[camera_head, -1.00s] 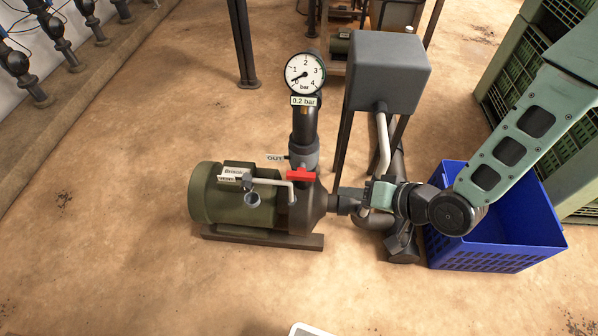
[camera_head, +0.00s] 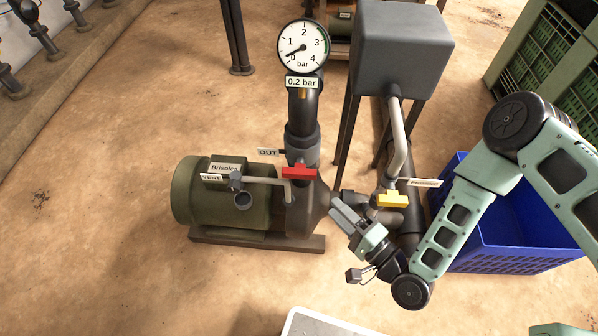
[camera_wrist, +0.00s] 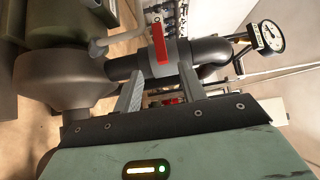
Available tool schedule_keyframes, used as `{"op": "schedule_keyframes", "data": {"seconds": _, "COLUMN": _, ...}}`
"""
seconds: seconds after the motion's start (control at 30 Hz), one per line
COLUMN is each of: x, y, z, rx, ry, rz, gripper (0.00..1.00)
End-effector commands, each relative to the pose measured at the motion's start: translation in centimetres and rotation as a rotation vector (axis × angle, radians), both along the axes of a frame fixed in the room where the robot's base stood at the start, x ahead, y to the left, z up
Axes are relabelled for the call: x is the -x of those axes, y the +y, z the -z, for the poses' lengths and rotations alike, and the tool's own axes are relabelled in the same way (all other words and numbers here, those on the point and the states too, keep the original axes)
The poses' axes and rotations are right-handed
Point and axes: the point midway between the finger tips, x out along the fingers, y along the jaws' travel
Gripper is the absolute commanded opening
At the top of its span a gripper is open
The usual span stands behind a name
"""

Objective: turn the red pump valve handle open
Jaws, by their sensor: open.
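The red pump valve handle (camera_head: 299,172) sits on the dark outlet pipe above the pump body (camera_head: 306,209), beside the OUT tag, and lies crosswise to the pipe. In the wrist view the red handle (camera_wrist: 159,42) shows just beyond the fingers, near the top middle. My gripper (camera_head: 339,207) is right of the pump body, lower than the red handle and apart from it. In the wrist view its fingers (camera_wrist: 160,90) are spread with nothing held between them. The gauge (camera_head: 303,47) above the pipe has a 0.2 bar label.
A yellow handle (camera_head: 391,200) is on the pipe close to my gripper's right. A thin pipe (camera_head: 262,181) crosses the green motor (camera_head: 190,195). A grey tank (camera_head: 402,45) stands behind, and a blue crate (camera_head: 500,262) is at right.

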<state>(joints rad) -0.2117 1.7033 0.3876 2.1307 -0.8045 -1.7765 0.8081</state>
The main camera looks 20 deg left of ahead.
Motion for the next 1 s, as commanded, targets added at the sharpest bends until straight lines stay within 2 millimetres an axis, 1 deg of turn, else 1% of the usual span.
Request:
{"op": "schedule_keyframes", "data": {"seconds": 0.1, "x": -1.3, "y": 2.2, "z": 0.1, "rx": -0.001, "ry": -0.006, "rz": -0.002, "gripper": 0.41}}
{"op": "schedule_keyframes", "data": {"seconds": 0.4, "x": -4.6, "y": 7.6, "z": 0.1, "rx": 0.000, "ry": -0.004, "rz": -0.001, "gripper": 0.41}}
{"op": "schedule_keyframes", "data": {"seconds": 0.6, "x": -6.4, "y": 10.4, "z": 0.1, "rx": 0.001, "ry": -0.003, "rz": -0.001, "gripper": 0.41}}
{"op": "schedule_keyframes", "data": {"seconds": 0.8, "x": -7.3, "y": 11.9, "z": 0.0, "rx": 0.001, "ry": -0.001, "rz": -0.001, "gripper": 0.41}}
{"op": "schedule_keyframes", "data": {"seconds": 1.0, "x": -7.5, "y": 12.2, "z": 0.0, "rx": 0.002, "ry": 0.001, "rz": 0.000, "gripper": 0.41}}
